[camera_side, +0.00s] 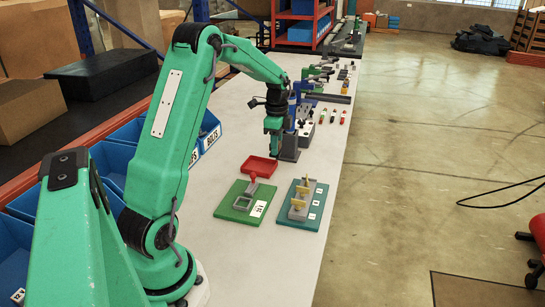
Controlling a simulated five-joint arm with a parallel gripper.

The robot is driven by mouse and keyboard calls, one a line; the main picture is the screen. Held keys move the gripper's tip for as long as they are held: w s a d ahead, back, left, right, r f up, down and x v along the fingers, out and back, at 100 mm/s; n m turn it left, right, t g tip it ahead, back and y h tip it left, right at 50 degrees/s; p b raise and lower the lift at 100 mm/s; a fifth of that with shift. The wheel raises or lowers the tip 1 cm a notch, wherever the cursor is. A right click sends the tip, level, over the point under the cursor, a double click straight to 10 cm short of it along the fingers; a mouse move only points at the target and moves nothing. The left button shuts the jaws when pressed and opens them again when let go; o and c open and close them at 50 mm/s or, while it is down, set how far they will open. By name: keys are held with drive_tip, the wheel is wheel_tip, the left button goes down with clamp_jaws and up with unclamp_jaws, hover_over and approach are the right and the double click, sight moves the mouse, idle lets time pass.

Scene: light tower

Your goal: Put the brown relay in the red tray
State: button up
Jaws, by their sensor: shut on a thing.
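The red tray (259,167) lies on the long light table, beyond the green board. My gripper (274,148) points down just above and slightly right of the tray, at its far side. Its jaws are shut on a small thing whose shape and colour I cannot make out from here. I cannot pick out the brown relay for certain. The tray's floor looks empty where it shows.
A green board (232,212) with a grey square frame stands in front of the tray. A teal board (286,216) with grey blocks and yellow pieces is right of it. Blue bins (113,160) line the left edge. A grey block (290,149) stands close behind my gripper.

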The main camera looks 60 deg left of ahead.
drive_tip(key=a+f, duration=0.1)
drive_tip(key=a, duration=0.2)
drive_tip(key=s+a+f, duration=0.1)
drive_tip(key=a+f, duration=0.3)
drive_tip(key=a, duration=0.1)
drive_tip(key=shift+s+a+f, duration=0.15)
drive_tip(key=shift+s+a, duration=0.15)
drive_tip(key=shift+s, duration=0.05)
drive_tip(key=shift+f, duration=2)
drive_tip(key=shift+f, duration=0.15)
drive_tip(key=o, duration=1)
drive_tip(key=shift+c, duration=0.2)
wheel_tip(320, 180, up, 12)
drive_tip(key=shift+r, duration=0.2)
drive_tip(key=shift+d, duration=0.15)
